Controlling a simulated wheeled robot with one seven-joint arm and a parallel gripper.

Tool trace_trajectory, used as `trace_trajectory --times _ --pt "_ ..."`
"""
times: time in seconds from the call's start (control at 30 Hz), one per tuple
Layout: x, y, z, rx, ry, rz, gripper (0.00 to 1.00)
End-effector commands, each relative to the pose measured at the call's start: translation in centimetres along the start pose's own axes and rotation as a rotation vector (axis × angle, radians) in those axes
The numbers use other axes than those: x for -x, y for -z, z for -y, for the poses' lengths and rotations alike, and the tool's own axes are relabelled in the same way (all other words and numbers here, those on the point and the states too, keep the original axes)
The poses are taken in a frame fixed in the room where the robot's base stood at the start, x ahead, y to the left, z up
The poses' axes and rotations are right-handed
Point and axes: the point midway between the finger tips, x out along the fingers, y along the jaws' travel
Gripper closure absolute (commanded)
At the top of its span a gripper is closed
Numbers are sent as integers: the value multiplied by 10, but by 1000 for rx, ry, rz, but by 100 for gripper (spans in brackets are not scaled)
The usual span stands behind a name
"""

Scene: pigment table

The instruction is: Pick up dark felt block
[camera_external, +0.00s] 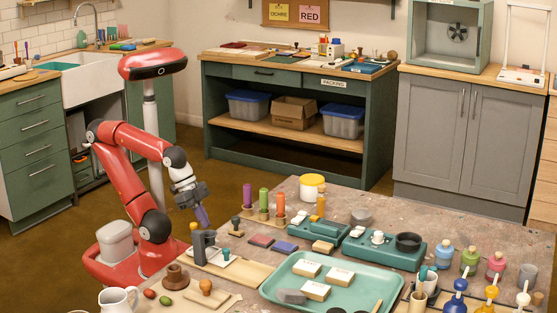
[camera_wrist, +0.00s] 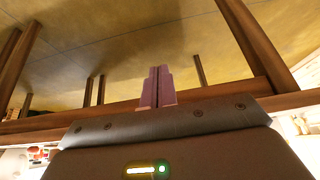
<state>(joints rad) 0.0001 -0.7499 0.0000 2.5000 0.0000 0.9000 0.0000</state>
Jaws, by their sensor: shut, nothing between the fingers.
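My gripper (camera_external: 201,215) hangs beside the left edge of the pigment table in the external view, near the grey stand. Its purple fingers are together with nothing between them; they also show in the wrist view (camera_wrist: 156,88). A dark grey block (camera_external: 290,296), which looks like the felt block, lies at the front left of the teal tray (camera_external: 328,262), well right of and nearer the camera than my gripper. Its material is too small to tell. I cannot make out this block in the wrist view.
White-topped labelled blocks (camera_external: 315,291) sit on the tray. A white jug (camera_external: 118,300) stands front left. Wooden beams (camera_wrist: 245,45) cross the wrist view.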

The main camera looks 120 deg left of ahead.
Motion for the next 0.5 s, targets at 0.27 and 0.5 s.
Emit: trace_trajectory --times 0.27,0.5 --pt "0 0 0 0 0 0 95" --pt "0 0 0 0 0 0 64"
